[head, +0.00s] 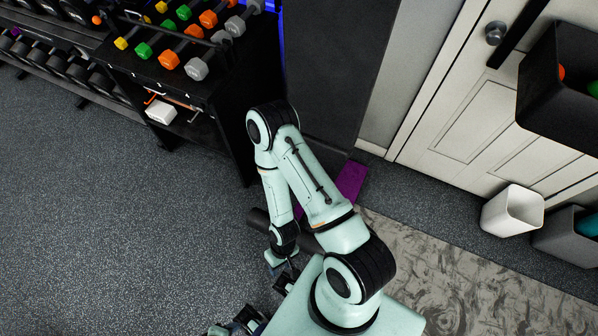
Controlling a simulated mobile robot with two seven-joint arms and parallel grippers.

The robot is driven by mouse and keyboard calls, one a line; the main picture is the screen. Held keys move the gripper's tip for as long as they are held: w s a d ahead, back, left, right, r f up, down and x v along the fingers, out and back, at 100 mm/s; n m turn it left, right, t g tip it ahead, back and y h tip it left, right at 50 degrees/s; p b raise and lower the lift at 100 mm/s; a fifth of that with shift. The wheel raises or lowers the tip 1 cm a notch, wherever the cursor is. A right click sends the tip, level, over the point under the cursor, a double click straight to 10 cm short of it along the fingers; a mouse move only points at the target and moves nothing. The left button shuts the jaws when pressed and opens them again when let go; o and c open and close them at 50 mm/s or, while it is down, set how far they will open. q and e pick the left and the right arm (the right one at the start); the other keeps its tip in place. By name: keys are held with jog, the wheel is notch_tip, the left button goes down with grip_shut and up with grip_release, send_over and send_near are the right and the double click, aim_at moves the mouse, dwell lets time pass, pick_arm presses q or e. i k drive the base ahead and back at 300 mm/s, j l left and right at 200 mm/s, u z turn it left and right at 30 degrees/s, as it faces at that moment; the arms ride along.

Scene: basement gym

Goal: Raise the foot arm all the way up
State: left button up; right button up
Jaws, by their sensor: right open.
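A dark padded roller (259,219) shows beside my right wrist, low in front of the tall dark panel. It may be part of the foot arm, but my right arm covers most of that area and I cannot tell its joint or its angle. My right gripper (282,267) points down just below the roller in the picture. It is open, and I see nothing held in it. Whether it touches the roller is unclear. Dark and pale green parts of my left arm show at the bottom edge, too cropped to tell the state of its gripper.
A dumbbell rack (178,90) stands at the upper left. A tall dark panel (335,65) stands behind my arm, with a purple mat (350,181) at its foot. A white door (470,110), a white bin (512,211) and a dark bin (572,232) are right. Grey floor (90,220) is clear left.

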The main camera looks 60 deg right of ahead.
aim_at(258, 219)
jog(key=i+z, duration=0.2)
jog(key=z, duration=0.3)
jog(key=i+j+z, duration=0.2)
jog(key=z, duration=0.25)
jog(key=i+j+z, duration=0.15)
jog(key=z, duration=0.35)
jog(key=i+j+z, duration=0.2)
jog(key=z, duration=0.2)
jog(key=i+j+z, duration=0.15)
jog(key=j+z, duration=0.25)
